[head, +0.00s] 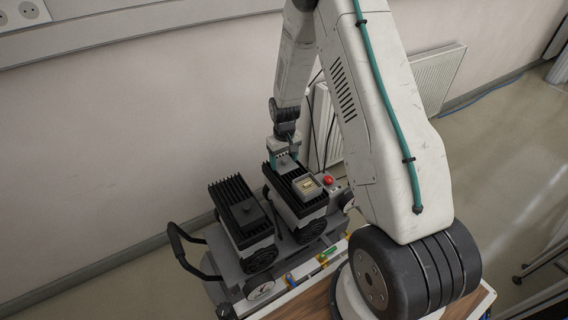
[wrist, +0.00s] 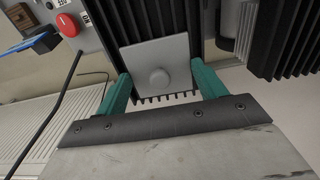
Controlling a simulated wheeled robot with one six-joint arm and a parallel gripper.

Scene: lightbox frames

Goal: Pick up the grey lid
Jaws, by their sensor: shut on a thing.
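The grey lid (wrist: 158,66) is a flat square plate with a round knob in the middle. In the wrist view it sits between the two teal fingers of my gripper (wrist: 160,74), which is shut on it at its left and right edges. Black fins show behind the lid; I cannot tell whether it touches them. In the head view my gripper (head: 284,157) is over the far end of the right-hand finned unit, with the lid (head: 287,164) small and partly hidden beneath it.
An open pale square box (head: 307,187) with something gold inside stands on the same finned unit (head: 298,208). A dark square piece with a knob (head: 246,210) lies on the left finned unit. A red button (head: 328,180) is at the right. The wall is behind.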

